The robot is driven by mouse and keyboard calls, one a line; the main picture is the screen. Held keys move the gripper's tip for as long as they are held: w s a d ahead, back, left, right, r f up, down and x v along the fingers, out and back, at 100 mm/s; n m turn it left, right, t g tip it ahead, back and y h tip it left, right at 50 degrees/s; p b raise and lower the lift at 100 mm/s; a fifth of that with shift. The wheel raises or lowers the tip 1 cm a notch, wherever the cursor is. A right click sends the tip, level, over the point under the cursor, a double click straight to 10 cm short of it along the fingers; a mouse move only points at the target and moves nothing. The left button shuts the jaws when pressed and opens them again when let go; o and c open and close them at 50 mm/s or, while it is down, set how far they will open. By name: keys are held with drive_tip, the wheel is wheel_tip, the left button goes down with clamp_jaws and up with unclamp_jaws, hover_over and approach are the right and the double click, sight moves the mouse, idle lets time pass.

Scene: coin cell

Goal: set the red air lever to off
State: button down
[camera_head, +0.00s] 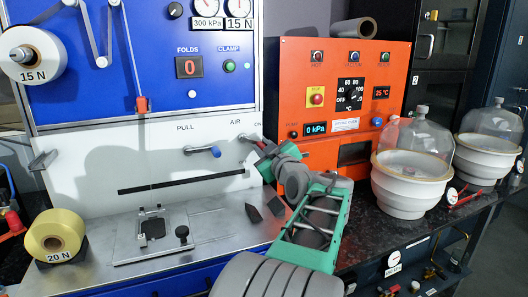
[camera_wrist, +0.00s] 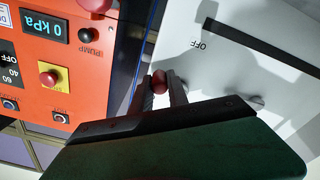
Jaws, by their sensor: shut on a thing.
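The red end of the air lever (camera_wrist: 159,80) shows between the two fingers of my gripper (camera_wrist: 161,90) in the wrist view. The fingers are shut on it. In the head view my gripper (camera_head: 254,153) is at the white panel's right edge, just below the ON label, and hides most of the lever. The AIR label (camera_head: 235,122) is printed a little left of and above it. The OFF label (camera_wrist: 201,44) shows upside down on the white panel in the wrist view, apart from the lever's red end.
A blue-ended handle (camera_head: 204,151) sticks out below PULL, left of my gripper. The orange vacuum oven (camera_head: 290,80) stands close on the right. A metal fixture (camera_head: 150,240) and a yellow 20 N roll (camera_head: 57,236) lie on the deck. Glass-domed white vessels (camera_head: 412,180) stand far right.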

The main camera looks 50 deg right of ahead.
drive_tip(key=m, duration=0.1)
drive_tip(key=f+m+b, duration=0.1)
drive_tip(key=m, duration=0.1)
drive_tip(key=shift+w+a+f+m+b, duration=0.2)
drive_tip(key=shift+a+f+m+b, duration=0.15)
drive_tip(key=shift+m, duration=0.05)
drive_tip(key=m, duration=0.2)
drive_tip(key=a+m, duration=0.1)
drive_tip(key=shift+w+f+m+b, duration=0.3)
drive_tip(key=shift+f+b, duration=0.05)
drive_tip(key=shift+f, duration=0.05)
drive_tip(key=m, duration=0.2)
drive_tip(key=a+m, duration=0.1)
drive_tip(key=m, duration=0.1)
drive_tip(key=w+a+m, duration=0.1)
drive_tip(key=m, duration=0.1)
drive_tip(key=shift+w+f, duration=0.1)
drive_tip(key=shift+f, duration=0.2)
drive_tip(key=c, duration=1.3)
unclamp_jaws()
